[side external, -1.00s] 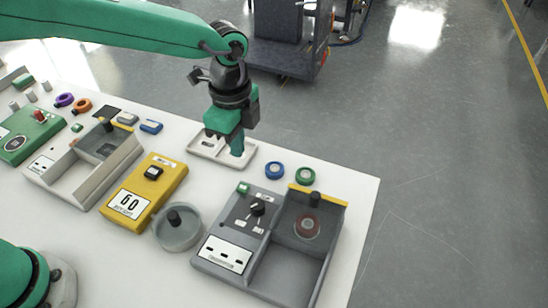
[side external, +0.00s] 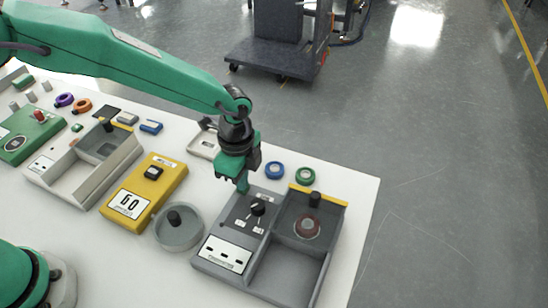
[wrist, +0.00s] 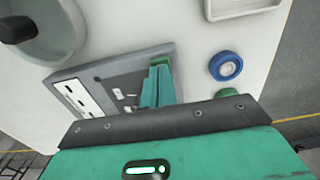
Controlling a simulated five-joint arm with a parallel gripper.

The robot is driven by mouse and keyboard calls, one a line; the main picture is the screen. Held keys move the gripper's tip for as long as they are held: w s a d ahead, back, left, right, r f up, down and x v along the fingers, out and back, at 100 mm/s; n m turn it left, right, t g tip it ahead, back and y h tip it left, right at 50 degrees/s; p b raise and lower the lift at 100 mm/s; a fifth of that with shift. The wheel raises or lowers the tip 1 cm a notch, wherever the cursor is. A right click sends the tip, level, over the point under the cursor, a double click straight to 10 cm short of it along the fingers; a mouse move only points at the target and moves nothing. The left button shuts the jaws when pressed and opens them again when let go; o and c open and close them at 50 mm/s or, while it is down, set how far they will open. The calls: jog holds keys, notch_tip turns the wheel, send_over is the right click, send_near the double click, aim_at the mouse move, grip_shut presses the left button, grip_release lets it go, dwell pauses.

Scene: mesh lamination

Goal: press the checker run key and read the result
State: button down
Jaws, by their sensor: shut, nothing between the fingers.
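A grey tester unit (side external: 233,225) lies at the front right of the white table. It has a black knob (side external: 257,209) and a white panel with dark slots (side external: 226,255); no lit mark can be made out there. My gripper (side external: 243,188) is shut and empty, pointing down over the unit's upper left corner, where a green key sits. The fingers hide this key in the side view. In the wrist view the green key (wrist: 160,62) shows just beyond my fingertips (wrist: 155,92). I cannot tell whether they touch it.
Blue (side external: 275,170) and green (side external: 305,175) rings lie behind.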

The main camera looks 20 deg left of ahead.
jog(key=shift+s+f, duration=0.1)
jog(key=shift+f, duration=1.05)
jog(key=shift+r, duration=0.15)
notch_tip(320, 180, up, 15)
jog(key=shift+w, duration=0.3)
dwell(0.7)
